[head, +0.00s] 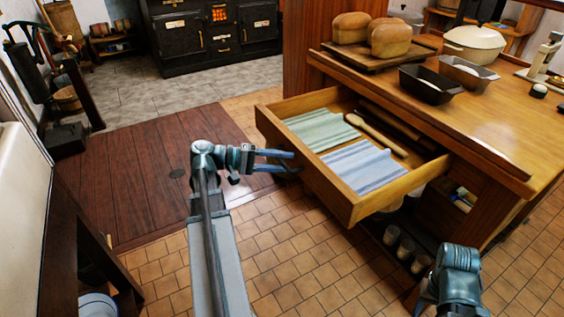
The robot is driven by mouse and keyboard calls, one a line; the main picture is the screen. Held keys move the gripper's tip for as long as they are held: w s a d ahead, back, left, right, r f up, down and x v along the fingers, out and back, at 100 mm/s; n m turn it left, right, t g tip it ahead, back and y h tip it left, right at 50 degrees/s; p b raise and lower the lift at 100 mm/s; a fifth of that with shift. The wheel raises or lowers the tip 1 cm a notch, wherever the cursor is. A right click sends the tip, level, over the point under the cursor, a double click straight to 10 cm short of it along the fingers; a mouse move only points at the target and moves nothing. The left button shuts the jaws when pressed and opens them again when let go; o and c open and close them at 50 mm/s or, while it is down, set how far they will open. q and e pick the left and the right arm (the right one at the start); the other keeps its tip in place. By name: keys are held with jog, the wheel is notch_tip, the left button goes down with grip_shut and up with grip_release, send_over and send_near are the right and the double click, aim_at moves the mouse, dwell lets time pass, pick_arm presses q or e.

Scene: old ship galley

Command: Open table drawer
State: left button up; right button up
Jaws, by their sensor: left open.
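The wooden table drawer (305,182) stands pulled well out of the table (530,100), its inside in plain view. It holds a green striped cloth (318,130), a blue striped cloth (363,167), a wooden rolling pin (376,134) and darker items behind it. My left gripper (285,162) is at the outer face of the drawer front, near its middle. Its two fingers are apart. The handle is hard to make out there, and I cannot tell whether the fingers touch it.
A black stove (215,35) is at the back. The floor left of the drawer is clear.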

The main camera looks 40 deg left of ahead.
pick_arm(q)
jog(key=p+v, duration=0.2)
jog(key=v, duration=1.1)
jog(key=shift+s+a+p, duration=0.25)
jog(key=shift+s+p, duration=0.05)
jog(key=shift+p, duration=0.05)
jog(key=shift+r, duration=0.15)
